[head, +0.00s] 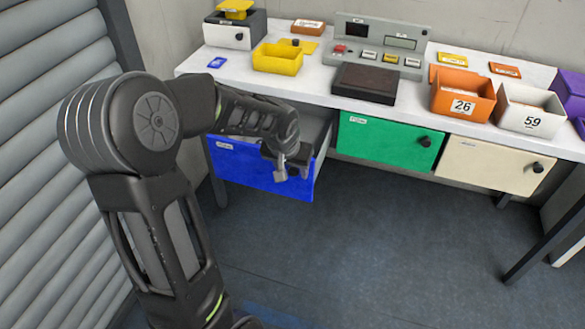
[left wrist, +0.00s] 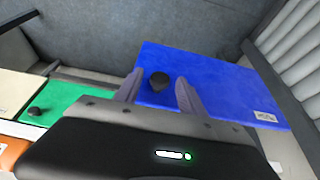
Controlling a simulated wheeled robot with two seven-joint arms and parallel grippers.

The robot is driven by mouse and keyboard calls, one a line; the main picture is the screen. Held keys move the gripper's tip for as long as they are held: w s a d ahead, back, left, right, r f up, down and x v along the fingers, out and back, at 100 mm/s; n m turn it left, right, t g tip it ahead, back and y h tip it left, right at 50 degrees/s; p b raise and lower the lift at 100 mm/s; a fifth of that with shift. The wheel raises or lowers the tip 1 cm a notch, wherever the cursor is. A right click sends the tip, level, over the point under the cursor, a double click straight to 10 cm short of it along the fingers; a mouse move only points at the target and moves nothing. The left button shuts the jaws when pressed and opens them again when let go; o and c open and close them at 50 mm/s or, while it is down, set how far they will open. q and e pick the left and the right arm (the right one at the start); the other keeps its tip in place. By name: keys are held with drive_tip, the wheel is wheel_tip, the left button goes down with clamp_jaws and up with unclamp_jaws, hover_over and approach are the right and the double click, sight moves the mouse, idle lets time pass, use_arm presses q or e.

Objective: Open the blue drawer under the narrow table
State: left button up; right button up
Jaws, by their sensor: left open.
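The blue drawer (head: 240,165) under the left end of the white narrow table (head: 320,92) stands pulled out; its side wall and part of its inside show behind the front. My left gripper (head: 292,170) is at the right part of the blue front, partly hiding it. In the left wrist view, the blue front (left wrist: 215,85) lies beyond my open left gripper (left wrist: 160,92). The dark round knob (left wrist: 158,80) appears between its two spread fingers; I cannot tell whether they touch it. My right gripper is out of view.
A green drawer (head: 375,141) and a cream drawer (head: 480,165) are shut to the right. The tabletop carries a yellow bin (head: 278,60), an orange bin (head: 450,100) and a white bin (head: 530,121). Grey slatted shutter (head: 45,110) is at the left. The floor (head: 400,250) in front is clear.

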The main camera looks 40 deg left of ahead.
use_arm(q)
drive_tip(key=shift+r, duration=0.1)
drive_tip(key=v, duration=0.7)
drive_tip(key=shift+s+r+p, duration=0.2)
drive_tip(key=shift+r+p, duration=0.05)
drive_tip(key=shift+p, duration=0.15)
drive_tip(key=shift+d, duration=0.1)
drive_tip(key=s+d+f+m+g+h+p, duration=0.2)
drive_tip(key=d+f+h+p, duration=0.25)
drive_tip(key=d+f, duration=1.3)
drive_tip(key=s+d+f+g+h+p, duration=0.1)
drive_tip(key=s+d+f+p, duration=0.3)
drive_tip(key=s+d, duration=1)
wheel_tip(320, 180, down, 3)
drive_tip(key=shift+s+d+f, duration=0.15)
drive_tip(key=shift+s+d, duration=0.05)
drive_tip(key=shift+s, duration=0.6)
